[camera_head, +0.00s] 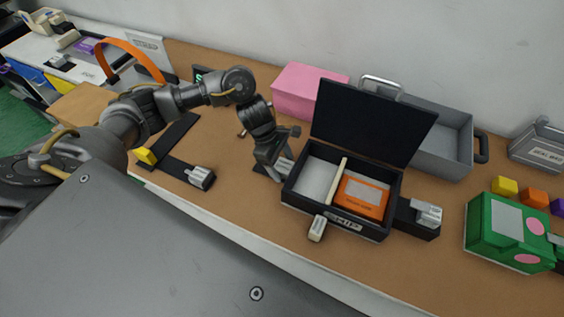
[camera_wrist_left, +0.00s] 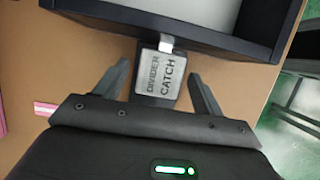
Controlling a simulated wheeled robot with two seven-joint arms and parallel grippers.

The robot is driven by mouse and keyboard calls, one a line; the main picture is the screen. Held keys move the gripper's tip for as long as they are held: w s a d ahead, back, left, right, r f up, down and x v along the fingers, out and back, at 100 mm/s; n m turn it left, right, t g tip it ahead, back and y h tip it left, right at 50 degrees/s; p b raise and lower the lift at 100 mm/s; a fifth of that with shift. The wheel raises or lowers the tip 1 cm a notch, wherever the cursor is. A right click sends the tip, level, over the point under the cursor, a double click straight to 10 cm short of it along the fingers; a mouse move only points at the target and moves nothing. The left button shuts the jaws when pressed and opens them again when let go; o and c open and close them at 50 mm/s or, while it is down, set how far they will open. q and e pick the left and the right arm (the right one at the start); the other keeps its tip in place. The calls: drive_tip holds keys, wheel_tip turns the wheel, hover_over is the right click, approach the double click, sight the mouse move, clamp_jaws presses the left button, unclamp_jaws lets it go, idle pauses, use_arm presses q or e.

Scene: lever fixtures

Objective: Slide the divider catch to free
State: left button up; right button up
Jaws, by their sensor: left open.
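The divider catch (camera_wrist_left: 160,74) is a grey labelled block on a dark mount, joined by a short light tab to the wall of a dark box (camera_wrist_left: 215,42). In the head view the dark box (camera_head: 303,203) stands with its lid (camera_head: 368,122) raised. It holds a cream divider (camera_head: 335,182) and an orange packet (camera_head: 362,197). My left gripper (camera_head: 274,172) is at the box's left side and covers much of the catch there. In the left wrist view the left gripper (camera_wrist_left: 158,72) is open, one finger on each side of the catch, with gaps showing. My right gripper is not in view.
A grey latch (camera_head: 427,213) sits at the box's right, and a light tab (camera_head: 317,228) at its front. A pink block (camera_head: 308,92) and grey bin (camera_head: 440,140) stand behind. A green case (camera_head: 508,233) is at right. Another grey-headed fixture (camera_head: 201,177) lies left.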

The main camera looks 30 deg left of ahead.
use_arm(q)
drive_tip(key=shift+d+f, duration=0.1)
drive_tip(key=shift+f, duration=0.2)
